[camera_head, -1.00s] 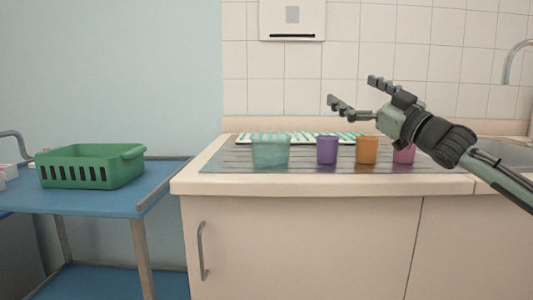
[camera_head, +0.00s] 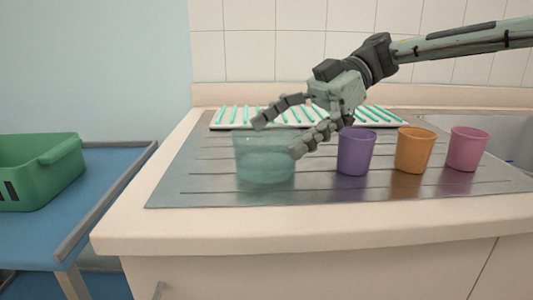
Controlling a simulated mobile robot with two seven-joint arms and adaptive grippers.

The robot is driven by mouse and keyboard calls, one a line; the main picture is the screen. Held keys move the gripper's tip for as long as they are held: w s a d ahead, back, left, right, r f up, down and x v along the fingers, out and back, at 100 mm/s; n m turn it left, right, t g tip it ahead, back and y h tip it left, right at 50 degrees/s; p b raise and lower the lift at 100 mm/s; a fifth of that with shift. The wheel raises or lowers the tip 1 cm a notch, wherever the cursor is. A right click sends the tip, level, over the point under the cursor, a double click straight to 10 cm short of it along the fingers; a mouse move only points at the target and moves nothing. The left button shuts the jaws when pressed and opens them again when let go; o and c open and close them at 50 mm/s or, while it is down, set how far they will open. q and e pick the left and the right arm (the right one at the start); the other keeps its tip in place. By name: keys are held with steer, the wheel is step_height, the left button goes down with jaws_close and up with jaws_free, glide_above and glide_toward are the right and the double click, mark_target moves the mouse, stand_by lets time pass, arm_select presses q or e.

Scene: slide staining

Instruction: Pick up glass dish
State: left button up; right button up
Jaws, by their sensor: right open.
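The glass dish (camera_head: 264,162) is a clear, greenish vessel standing on the metal drainboard at the left of the row of cups. My right gripper (camera_head: 277,134) comes in from the upper right. It is open, with its two fingers spread apart at the upper part of the dish. One finger is near the rim at the back and the other is by the right side. I cannot tell whether either finger touches the glass. My left gripper is out of the picture.
Purple (camera_head: 356,152), orange (camera_head: 414,150) and pink (camera_head: 467,149) cups stand right of the dish. A white rack with green strips (camera_head: 232,117) lies behind. A green basket (camera_head: 40,171) sits on a blue cart at left. The drainboard's (camera_head: 215,192) front is clear.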

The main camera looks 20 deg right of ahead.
mark_target(238, 162)
steer(key=x, duration=0.5)
steer(key=shift+s+a+f, duration=0.2)
steer(key=shift+a, duration=0.05)
steer(key=c, duration=1.3)
steer(key=shift+o, duration=0.2)
